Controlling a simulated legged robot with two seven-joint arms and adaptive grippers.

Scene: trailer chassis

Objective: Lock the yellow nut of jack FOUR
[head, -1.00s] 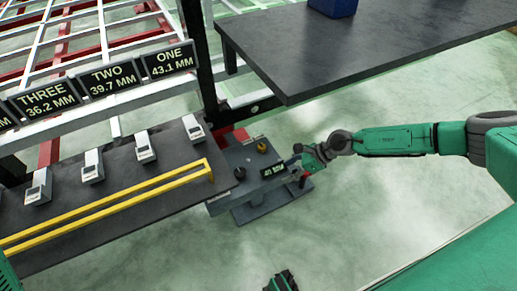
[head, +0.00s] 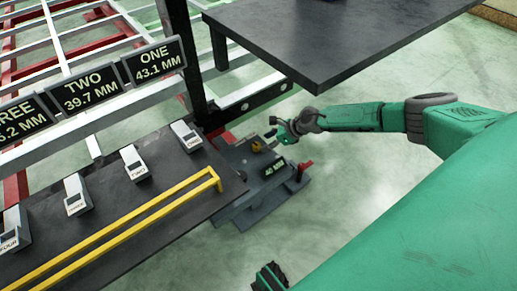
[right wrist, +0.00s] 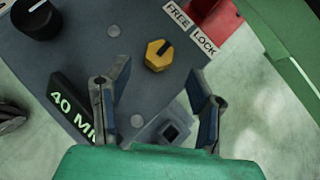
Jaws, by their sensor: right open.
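The yellow hex nut (right wrist: 158,55) sits on a grey jack (right wrist: 90,50) and carries a dark mark pointing up-right, between the FREE (right wrist: 178,15) and LOCK (right wrist: 204,40) labels. In the head view the small yellow nut (head: 257,146) shows on the jack (head: 235,160). My right gripper (right wrist: 157,70) is open, its two fingers either side of the nut in the picture; I cannot tell whether they touch it. It reaches the jack from the right in the head view (head: 275,139).
A black knob (right wrist: 36,18) and a 40 MM display (right wrist: 75,108) are on the jack. A red block (right wrist: 215,20) stands beside the labels. A dark bench (head: 110,215) with a yellow rail (head: 130,225) lies left; a dark table (head: 330,45) overhangs behind.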

